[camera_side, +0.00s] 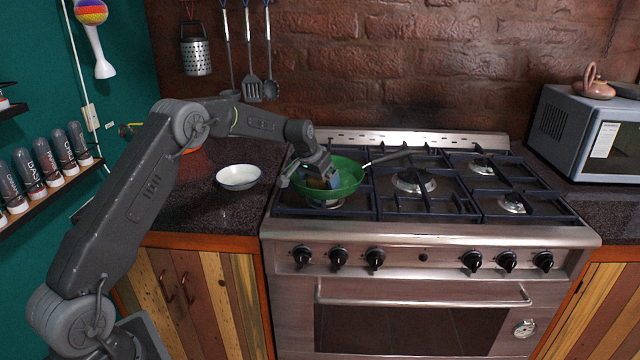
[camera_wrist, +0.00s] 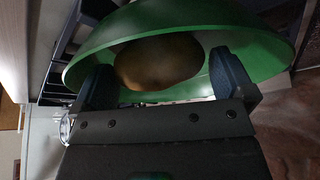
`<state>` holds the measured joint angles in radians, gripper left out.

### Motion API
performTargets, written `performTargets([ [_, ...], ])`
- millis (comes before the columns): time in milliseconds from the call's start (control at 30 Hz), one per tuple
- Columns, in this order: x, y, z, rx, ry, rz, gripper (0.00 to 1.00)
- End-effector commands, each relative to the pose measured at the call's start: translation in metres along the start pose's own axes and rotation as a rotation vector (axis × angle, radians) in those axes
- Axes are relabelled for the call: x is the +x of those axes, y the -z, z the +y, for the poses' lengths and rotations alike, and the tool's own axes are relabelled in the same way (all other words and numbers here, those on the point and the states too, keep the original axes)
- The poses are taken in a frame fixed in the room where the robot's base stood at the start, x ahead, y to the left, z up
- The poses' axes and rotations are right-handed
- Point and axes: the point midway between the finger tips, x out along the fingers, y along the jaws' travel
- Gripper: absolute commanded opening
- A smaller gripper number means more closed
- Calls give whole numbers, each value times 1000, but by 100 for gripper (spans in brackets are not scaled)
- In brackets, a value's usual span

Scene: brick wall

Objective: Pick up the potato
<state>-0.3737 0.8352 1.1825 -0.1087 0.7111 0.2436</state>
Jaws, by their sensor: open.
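The potato (camera_wrist: 160,61) is brown and rounded and sits inside a green pan (camera_wrist: 250,45) in the wrist view. In the side view the green pan (camera_side: 345,178) rests on the left front burner of the stove, and the potato is mostly hidden there by my gripper (camera_side: 318,182). My gripper (camera_wrist: 167,85) is open, with its two dark fingers reaching into the pan, one on each side of the potato. I cannot tell whether either finger touches it.
A white bowl (camera_side: 238,177) stands on the dark counter left of the stove. The pan's handle (camera_side: 390,157) points right over the burners. The other burners (camera_side: 413,182) are empty. A microwave (camera_side: 585,135) stands at the right, and utensils (camera_side: 250,85) hang on the brick wall behind.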

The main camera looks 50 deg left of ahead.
Motion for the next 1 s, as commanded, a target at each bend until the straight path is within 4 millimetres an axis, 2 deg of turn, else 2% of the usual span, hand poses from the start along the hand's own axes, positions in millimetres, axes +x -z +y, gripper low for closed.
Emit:
performTargets([
  [267,3,0,0,0,1,1,100],
  [700,2,0,0,0,1,2,60],
  [1000,-3,4,0,0,1,4,60],
])
